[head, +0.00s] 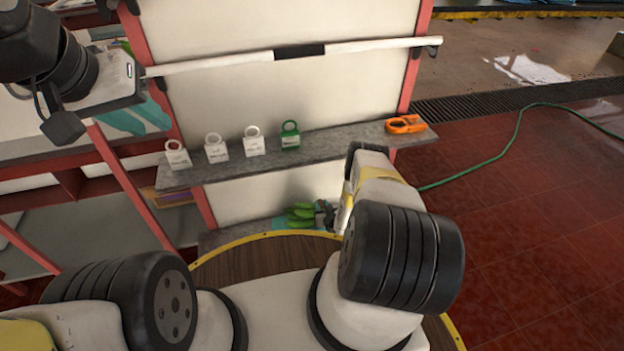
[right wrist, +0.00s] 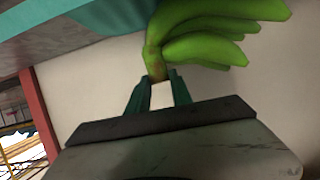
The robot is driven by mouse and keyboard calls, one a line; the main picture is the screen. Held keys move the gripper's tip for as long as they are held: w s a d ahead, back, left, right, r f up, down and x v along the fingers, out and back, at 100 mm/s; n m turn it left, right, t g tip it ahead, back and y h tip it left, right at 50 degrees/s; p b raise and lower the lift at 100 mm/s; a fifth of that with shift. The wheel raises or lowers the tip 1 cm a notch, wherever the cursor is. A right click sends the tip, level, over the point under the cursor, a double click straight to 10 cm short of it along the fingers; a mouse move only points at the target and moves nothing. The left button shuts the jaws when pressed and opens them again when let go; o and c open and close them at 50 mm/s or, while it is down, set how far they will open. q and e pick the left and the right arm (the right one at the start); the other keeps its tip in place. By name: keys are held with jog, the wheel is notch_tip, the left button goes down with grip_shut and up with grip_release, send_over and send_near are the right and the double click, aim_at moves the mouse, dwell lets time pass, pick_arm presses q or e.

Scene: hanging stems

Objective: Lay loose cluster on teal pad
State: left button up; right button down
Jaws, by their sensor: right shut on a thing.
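The loose cluster (head: 303,214) is a bunch of green fruit, seen low in the middle of the head view. My right gripper (head: 325,212) is shut on its brown stem end; the right wrist view shows the fingers (right wrist: 157,92) around the stem and the cluster (right wrist: 210,30) fanning out beyond. The teal pad (head: 281,224) shows beside and partly behind the cluster, and at the top of the right wrist view (right wrist: 105,17). Whether cluster and pad touch I cannot tell. My left gripper (head: 62,127) is at the upper left, its jaw opening unclear.
A grey shelf (head: 345,144) above the cluster carries white ring-topped tags (head: 216,150), a green one (head: 290,137) and an orange tool (head: 406,124). A white rail (head: 215,63) crosses above. A brown round surface with yellow rim (head: 262,237) lies in front.

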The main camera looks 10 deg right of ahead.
jog(key=shift+w+f, duration=0.1)
jog(key=shift+f, duration=0.2)
jog(key=c, duration=1.1)
grip_release()
jog(key=shift+f, duration=0.1)
